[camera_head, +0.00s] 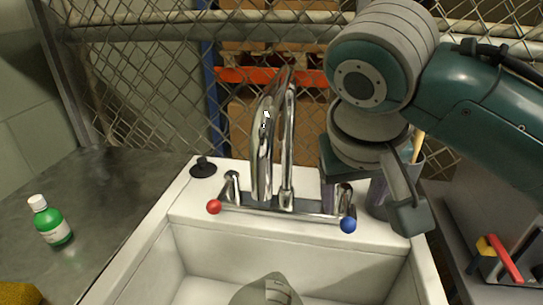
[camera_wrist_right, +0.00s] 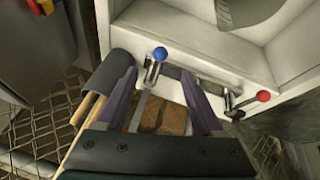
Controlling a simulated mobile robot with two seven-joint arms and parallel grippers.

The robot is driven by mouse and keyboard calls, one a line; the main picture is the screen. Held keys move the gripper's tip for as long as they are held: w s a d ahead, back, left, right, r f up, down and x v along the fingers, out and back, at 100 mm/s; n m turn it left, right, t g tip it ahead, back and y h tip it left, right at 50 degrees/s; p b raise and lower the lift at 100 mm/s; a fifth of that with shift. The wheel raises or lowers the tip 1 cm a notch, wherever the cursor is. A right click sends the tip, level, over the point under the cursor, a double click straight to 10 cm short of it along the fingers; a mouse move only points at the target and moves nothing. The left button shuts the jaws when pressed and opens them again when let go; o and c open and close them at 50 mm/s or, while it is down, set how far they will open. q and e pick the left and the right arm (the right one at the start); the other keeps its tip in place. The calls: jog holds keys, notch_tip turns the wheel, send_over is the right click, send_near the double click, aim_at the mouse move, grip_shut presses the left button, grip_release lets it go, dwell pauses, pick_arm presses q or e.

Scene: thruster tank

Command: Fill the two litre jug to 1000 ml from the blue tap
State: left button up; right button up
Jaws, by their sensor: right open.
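The blue tap knob (camera_head: 348,225) is at the right end of the chrome faucet (camera_head: 263,150) on the white sink's back ledge. The red knob (camera_head: 214,207) is at the left end. My right gripper (camera_head: 352,197) is open above and behind the blue knob. In the right wrist view the blue knob (camera_wrist_right: 160,53) shows just beyond the open fingertips (camera_wrist_right: 158,76), roughly centred between them, with nothing held. A grey translucent vessel, likely the jug (camera_head: 265,290), stands in the basin, cut off by the lower edge; its water level cannot be read. My left gripper is not in view.
A dark cup with wooden sticks (camera_wrist_right: 108,72) stands close beside the right gripper. A black stopper (camera_head: 203,168) lies on the ledge's left corner. A green bottle (camera_head: 51,222) stands on the left counter. A wire fence (camera_head: 150,85) runs behind the sink.

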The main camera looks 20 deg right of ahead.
aim_at(349, 223)
jog(key=b+x, duration=0.1)
jog(key=x, duration=0.7)
jog(key=shift+s+a+f+b, duration=0.1)
jog(key=shift+s+f+b, duration=0.1)
jog(key=shift+b, duration=0.2)
jog(key=shift+w+f, duration=0.15)
jog(key=shift+f, duration=0.15)
grip_shut()
